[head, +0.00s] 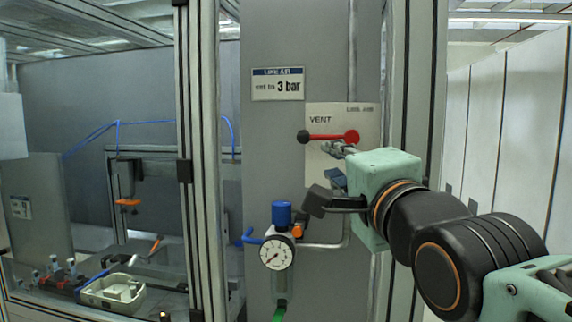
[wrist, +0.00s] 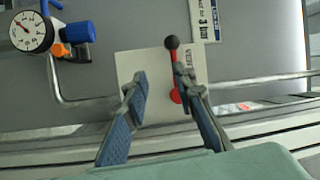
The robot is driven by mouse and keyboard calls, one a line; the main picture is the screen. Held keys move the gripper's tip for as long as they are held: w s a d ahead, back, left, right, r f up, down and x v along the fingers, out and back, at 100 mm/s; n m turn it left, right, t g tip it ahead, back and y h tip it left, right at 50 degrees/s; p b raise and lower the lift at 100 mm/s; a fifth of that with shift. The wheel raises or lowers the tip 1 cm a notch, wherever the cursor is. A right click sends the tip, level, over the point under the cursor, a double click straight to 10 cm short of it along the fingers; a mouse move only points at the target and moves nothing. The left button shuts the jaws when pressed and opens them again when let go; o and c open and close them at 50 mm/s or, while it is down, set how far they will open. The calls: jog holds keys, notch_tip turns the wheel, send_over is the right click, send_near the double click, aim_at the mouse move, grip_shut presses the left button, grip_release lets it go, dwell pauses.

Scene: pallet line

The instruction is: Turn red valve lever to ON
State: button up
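The red valve lever (head: 328,137) has a black knob at its left end and a round red hub at its right. It lies horizontal on a pale plate (head: 318,172), with the knob end below the word VENT. No ON mark is readable. My gripper (head: 334,162) is in front of the plate, just below the lever in the head view. In the wrist view my gripper (wrist: 159,76) is open and empty. Its right finger overlaps the lever (wrist: 173,65) and hides part of it; whether they touch cannot be told. The left finger stands apart over the plate.
A pressure gauge (head: 277,253) with a blue-capped regulator (head: 282,214) and a pipe sits below left of the plate. A "set to 3 bar" label (head: 278,84) is above left. An aluminium post (head: 207,160) stands left of the panel.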

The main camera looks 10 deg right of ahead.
aim_at(316, 138)
jog(key=shift+m+t, duration=0.4)
jog(key=shift+m, duration=0.2)
jog(key=shift+w+a+r+p, duration=0.2)
jog(key=shift+w+r, duration=0.4)
jog(key=shift+w, duration=1.1)
jog(key=shift+w+a+r+p, duration=0.15)
jog(key=shift+w+r, duration=0.4)
jog(key=shift+w, duration=1.15)
jog(key=shift+w+a+r+p, duration=0.1)
jog(key=shift+w+r+p, duration=0.35)
jog(key=shift+w, duration=1.25)
jog(key=shift+r, duration=0.15)
jog(key=shift+c, duration=0.6)
grip_shut()
